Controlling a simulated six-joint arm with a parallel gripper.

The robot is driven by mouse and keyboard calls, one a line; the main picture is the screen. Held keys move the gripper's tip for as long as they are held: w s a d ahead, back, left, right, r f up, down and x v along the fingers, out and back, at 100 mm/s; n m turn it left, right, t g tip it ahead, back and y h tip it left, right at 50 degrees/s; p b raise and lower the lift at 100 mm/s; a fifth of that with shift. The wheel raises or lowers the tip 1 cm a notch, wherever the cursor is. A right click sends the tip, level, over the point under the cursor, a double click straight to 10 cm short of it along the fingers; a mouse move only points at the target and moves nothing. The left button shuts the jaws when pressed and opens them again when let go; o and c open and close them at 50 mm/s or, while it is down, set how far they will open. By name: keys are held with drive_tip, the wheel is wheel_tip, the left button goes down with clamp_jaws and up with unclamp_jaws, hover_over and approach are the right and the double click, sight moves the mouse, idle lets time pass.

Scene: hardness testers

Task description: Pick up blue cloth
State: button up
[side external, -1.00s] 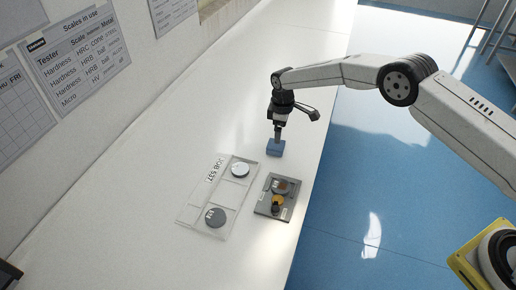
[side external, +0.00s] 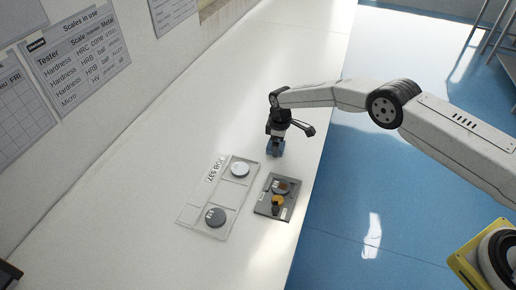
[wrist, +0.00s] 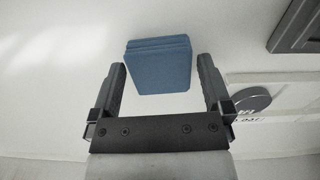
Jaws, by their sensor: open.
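The blue cloth (side external: 275,149) is a small folded block on the white bench, partly hidden by my gripper in the side view. In the wrist view the blue cloth (wrist: 160,65) lies ahead of the jaws, centred across the gap between them. My gripper (side external: 277,138) is low over the cloth and points down. In the wrist view my gripper (wrist: 161,75) shows two fingers spread apart, one on each side of the cloth's near part, with visible space at both sides. I cannot tell how high the fingertips are above the bench.
A clear tray (side external: 190,214) with round metal discs lies left of the cloth. A dark grey plate (side external: 262,208) with small round samples lies just in front of the cloth. The bench (side external: 130,225) is clear to the left and behind; its right edge is close.

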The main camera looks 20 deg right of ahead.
drive_tip(key=shift+f, duration=0.35)
drive_tip(key=shift+c, duration=0.2)
drive_tip(key=c, duration=1)
drive_tip(key=shift+r, duration=0.2)
